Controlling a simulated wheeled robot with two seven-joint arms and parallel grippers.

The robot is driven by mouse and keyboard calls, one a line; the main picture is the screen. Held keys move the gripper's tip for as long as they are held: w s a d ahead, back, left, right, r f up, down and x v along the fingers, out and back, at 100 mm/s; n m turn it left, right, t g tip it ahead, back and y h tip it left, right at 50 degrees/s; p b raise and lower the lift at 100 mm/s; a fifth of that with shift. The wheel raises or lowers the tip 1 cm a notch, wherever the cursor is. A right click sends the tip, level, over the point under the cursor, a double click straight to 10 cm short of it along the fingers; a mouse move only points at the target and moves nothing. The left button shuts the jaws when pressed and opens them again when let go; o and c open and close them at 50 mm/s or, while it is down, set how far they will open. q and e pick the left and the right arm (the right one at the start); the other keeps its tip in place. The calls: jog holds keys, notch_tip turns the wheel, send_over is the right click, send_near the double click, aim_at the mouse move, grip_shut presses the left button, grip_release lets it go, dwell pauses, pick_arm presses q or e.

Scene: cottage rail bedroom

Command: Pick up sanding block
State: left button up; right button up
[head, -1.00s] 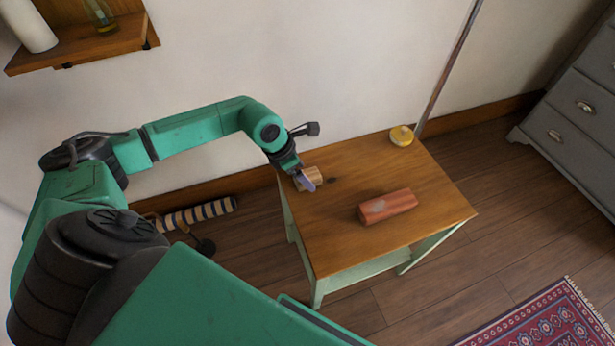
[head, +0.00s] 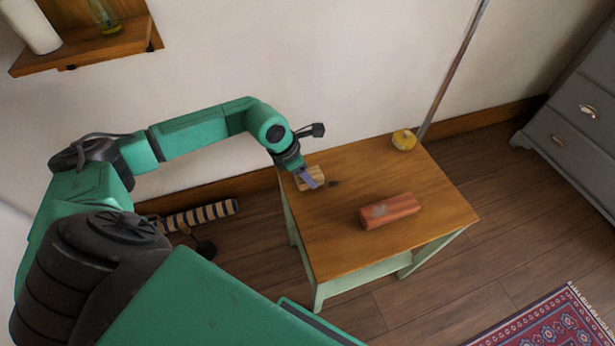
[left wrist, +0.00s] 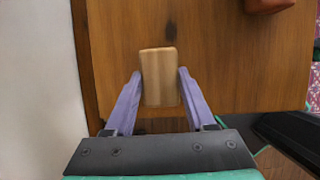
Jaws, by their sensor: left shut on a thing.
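The sanding block, a small pale wooden block (head: 318,174), is at the back left corner of the wooden-topped table (head: 340,245). In the left wrist view the block (left wrist: 159,88) sits between the two purple fingers, its top end reaching past the fingertips. My left gripper (head: 309,179) is shut on it, pointing down at the table. The near finger hides part of the block in the head view. I cannot tell whether the block touches the tabletop. My right gripper is not in view.
A reddish brick-shaped object (head: 390,211) lies mid-table, and a round yellow item (head: 404,140) sits at the back right corner. The wall (head: 340,60) is close behind the table. A slanted pole (head: 455,70) rises behind it. The tabletop's front part is bare.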

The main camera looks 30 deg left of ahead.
pick_arm(q)
notch_tip(320, 180, up, 18)
jog(key=shift+r+p, duration=0.15)
jog(key=shift+p, duration=0.25)
